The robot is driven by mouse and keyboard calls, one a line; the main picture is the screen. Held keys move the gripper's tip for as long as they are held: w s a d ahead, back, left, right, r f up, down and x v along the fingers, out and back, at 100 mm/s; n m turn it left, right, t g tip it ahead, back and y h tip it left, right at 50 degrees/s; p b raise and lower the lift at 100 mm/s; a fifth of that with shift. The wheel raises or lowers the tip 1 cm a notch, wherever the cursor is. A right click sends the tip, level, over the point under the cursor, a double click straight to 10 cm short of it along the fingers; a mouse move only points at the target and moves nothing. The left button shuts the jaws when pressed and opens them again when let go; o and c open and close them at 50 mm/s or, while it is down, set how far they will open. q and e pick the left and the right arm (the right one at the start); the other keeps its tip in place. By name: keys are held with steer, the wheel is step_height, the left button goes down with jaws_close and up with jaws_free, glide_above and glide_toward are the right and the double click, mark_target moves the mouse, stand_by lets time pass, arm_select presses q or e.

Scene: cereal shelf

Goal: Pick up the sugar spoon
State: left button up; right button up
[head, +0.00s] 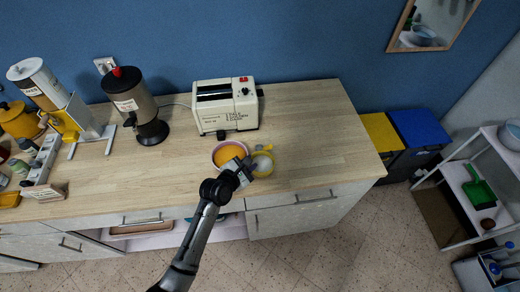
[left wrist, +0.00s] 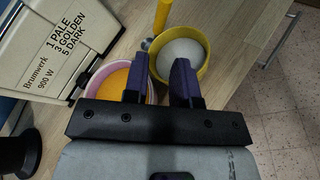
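A yellow bowl of white sugar (left wrist: 203,68) stands on the wooden counter; it also shows in the head view (head: 263,166). A slim yellow handle (left wrist: 162,15) with a small grey end rises beside the bowl's rim in the left wrist view. It looks like the sugar spoon, but I cannot tell whether it leans on the bowl or lies behind it. My left gripper (left wrist: 159,82) is open, its two dark fingers apart over the near side of the bowls, with nothing visible between them. In the head view the gripper (head: 246,165) partly covers both bowls. My right gripper is not in view.
A pink-rimmed bowl with orange contents (head: 229,153) stands left of the sugar bowl. A cream toaster (head: 225,106) stands behind them, a dispenser (head: 137,104) farther left. The counter (head: 320,130) is clear to the right; its front edge is close.

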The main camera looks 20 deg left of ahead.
mark_target(266, 149)
arm_select(q)
steer(key=x, duration=0.6)
steer(key=shift+w+b, duration=0.15)
steer(key=shift+b, duration=0.2)
steer(key=shift+b+x, duration=0.35)
steer(key=shift+x, duration=2.55)
steer(key=shift+d, duration=0.1)
jaws_close()
steer(key=shift+r, duration=0.1)
